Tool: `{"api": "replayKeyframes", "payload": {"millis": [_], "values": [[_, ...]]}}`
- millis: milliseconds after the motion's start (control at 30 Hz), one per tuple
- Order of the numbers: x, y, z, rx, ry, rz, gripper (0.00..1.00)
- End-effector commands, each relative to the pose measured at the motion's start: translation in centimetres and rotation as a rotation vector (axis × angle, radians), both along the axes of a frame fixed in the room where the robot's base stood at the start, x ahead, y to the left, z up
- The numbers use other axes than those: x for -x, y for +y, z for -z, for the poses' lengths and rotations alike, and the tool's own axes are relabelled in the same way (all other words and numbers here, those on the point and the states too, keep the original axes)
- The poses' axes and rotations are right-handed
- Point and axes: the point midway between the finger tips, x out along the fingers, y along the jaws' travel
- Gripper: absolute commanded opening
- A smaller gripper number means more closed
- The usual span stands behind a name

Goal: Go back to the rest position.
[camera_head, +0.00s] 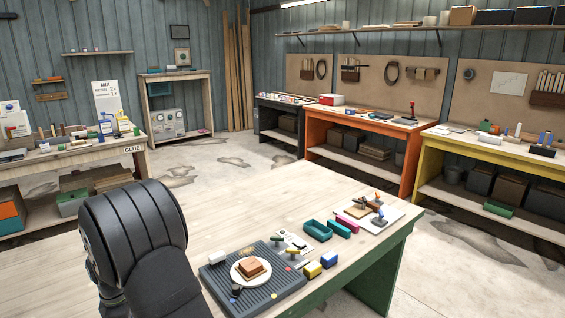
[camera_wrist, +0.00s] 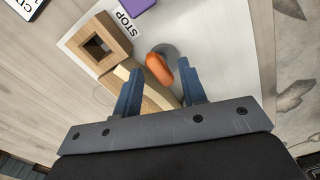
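In the wrist view my gripper (camera_wrist: 157,80) shows two blue fingers spread apart with nothing held between them. An orange rounded piece (camera_wrist: 159,68) lies beyond the gap between the fingertips, beside a grey disc. A wooden bar (camera_wrist: 150,88) and a square wooden frame with a hole (camera_wrist: 99,44) lie to its left, on a white board (camera_wrist: 215,50) marked STOP. The bar is partly hidden by the left finger. In the head view my dark arm fills the lower left; my gripper cannot be made out there.
The head view shows the pale bench (camera_head: 240,205) with a grey ribbed mat (camera_head: 215,275), a plate (camera_head: 236,272), a teal tray (camera_head: 317,231), small coloured blocks and a white board (camera_head: 395,213) with pieces. The bench's far left is clear. Other workbenches stand along the walls.

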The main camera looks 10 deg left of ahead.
Motion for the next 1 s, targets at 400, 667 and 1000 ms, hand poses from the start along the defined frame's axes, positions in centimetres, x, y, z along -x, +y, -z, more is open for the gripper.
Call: {"api": "replayKeyframes", "payload": {"millis": [400, 667, 1000], "values": [[0.00, 0.01, -0.04, 0.000, 0.000, 0.339, 0.38], [0.00, 0.01, -0.05, 0.000, 0.000, 0.535, 0.38], [0.01, 0.02, -0.06, 0.000, 0.000, 0.651, 0.38]]}}
